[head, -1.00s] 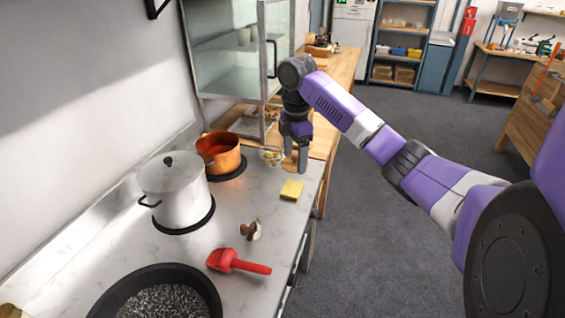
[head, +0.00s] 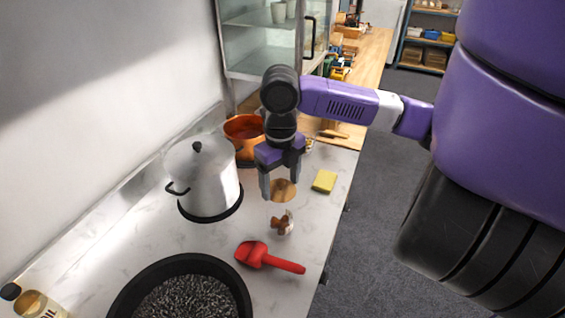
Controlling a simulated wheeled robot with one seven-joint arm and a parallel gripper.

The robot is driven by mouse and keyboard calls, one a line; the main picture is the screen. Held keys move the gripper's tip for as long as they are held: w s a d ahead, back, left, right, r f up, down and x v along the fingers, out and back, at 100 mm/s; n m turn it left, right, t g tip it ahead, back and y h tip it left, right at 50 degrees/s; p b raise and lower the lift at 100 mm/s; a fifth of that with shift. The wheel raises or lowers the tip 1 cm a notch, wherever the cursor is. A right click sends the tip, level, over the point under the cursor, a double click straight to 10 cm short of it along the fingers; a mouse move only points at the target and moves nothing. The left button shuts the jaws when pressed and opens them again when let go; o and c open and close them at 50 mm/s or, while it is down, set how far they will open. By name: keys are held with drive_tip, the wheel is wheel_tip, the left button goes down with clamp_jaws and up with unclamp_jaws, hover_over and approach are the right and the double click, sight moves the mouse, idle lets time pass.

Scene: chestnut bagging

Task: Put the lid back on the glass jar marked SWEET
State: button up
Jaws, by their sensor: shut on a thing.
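My gripper (head: 280,187) points down above the counter, a little behind and above the jar in the picture. It is shut on a round tan wooden lid (head: 284,191), which shows between the fingers. The lid appears apart from the jar; its exact height and tilt are hard to tell.
A red scoop (head: 262,257) and a black pan of dark grains (head: 128,302) lie in front of the jar. A yellow sponge (head: 324,181) is to the right. A bottle (head: 40,304) is at lower left.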

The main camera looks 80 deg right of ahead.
sight(279, 189)
drive_tip(key=shift+w+a+n, duration=0.15)
drive_tip(key=shift+a+n, duration=0.05)
drive_tip(key=shift+n, duration=0.3)
drive_tip(key=shift+f, duration=0.1)
drive_tip(key=shift+d+f+b, duration=0.1)
drive_tip(key=shift+f+b, duration=1.45)
drive_tip(key=shift+f, duration=0.6)
drive_tip(key=shift+f+b, duration=0.85)
drive_tip(key=shift+f, duration=0.1)
drive_tip(key=shift+f+b, duration=0.15)
drive_tip(key=shift+b, duration=0.5)
drive_tip(key=o, duration=1.4)
drive_tip(key=shift+o, duration=0.3)
